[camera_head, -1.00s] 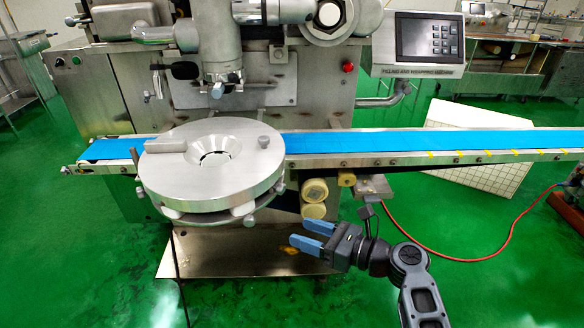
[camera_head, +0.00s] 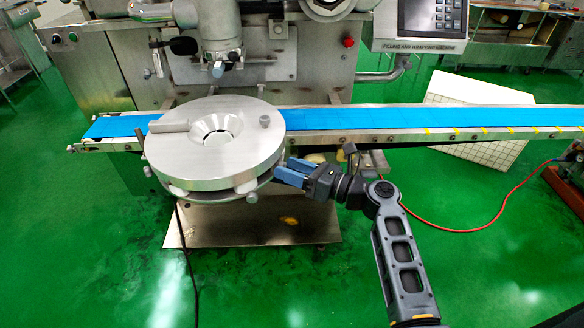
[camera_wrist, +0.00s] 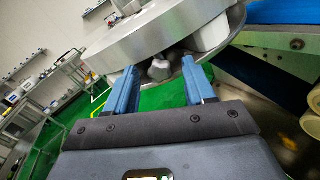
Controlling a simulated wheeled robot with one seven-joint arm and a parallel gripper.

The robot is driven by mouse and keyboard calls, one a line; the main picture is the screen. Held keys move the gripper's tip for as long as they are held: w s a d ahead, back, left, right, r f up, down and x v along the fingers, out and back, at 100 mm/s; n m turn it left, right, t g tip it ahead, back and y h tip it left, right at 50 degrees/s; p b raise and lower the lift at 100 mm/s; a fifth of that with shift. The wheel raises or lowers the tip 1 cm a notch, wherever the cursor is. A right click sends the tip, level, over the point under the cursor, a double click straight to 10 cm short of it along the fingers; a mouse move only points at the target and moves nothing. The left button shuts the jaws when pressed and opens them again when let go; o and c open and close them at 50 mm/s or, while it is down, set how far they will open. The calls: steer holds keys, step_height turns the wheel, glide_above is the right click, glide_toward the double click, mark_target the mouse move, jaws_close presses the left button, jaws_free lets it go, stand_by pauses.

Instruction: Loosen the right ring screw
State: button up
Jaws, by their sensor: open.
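The round metal disc (camera_head: 180,160) of the machine has a ring with small knobs under its rim. One grey screw knob (camera_wrist: 159,70) shows in the wrist view under the disc, between and just beyond my blue fingertips. My gripper (camera_head: 283,173) is open at the right edge of the disc, with its fingers pointing left. The wrist view shows both fingers of my gripper (camera_wrist: 160,76) apart, with a gap around the knob's line. Contact with the knob cannot be told. In the head view the fingers hide the ring's right side.
A blue conveyor belt (camera_head: 400,120) runs behind the disc and to the right. A metal plate (camera_head: 230,228) lies low under the disc. A red hose (camera_head: 470,225) crosses the green floor at right.

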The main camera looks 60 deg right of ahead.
jaws_close()
stand_by(0.6)
